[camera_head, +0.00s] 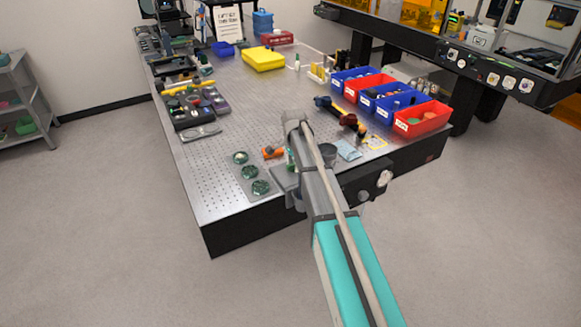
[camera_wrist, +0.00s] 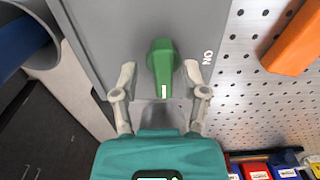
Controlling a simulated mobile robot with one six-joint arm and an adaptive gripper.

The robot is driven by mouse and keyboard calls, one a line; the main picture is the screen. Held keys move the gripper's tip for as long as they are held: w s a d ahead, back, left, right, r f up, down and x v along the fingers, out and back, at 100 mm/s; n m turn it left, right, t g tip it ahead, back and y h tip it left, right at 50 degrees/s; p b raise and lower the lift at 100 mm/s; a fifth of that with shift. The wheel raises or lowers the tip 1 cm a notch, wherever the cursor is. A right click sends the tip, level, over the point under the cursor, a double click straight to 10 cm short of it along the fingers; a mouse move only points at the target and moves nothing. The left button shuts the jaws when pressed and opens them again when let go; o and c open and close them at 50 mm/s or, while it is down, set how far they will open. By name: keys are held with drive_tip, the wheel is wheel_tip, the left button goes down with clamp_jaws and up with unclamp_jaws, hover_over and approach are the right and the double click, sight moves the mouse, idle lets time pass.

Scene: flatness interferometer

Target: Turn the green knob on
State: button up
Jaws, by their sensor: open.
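The green knob (camera_wrist: 161,62) sits on a grey panel (camera_wrist: 95,30) in the wrist view. A white mark on the knob's near end points down the picture toward my gripper. White "ON" lettering is on the panel to the right of the knob, turned sideways. My gripper (camera_wrist: 160,74) is open, with one finger to the left of the knob and one to the right. Gaps show between the fingers and the knob, so it is not gripped. In the head view my arm hides much of this spot, and I cannot clearly make out the knob there.
The perforated metal table (camera_head: 220,100) carries green round parts in a grey tray (camera_head: 249,197) left of my arm. Red and blue bins (camera_head: 421,124) stand on the right. An orange object (camera_wrist: 292,40) lies right of the panel in the wrist view.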

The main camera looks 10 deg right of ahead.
clamp_jaws()
drive_tip(key=shift+a, duration=0.25)
drive_tip(key=shift+d, duration=0.15)
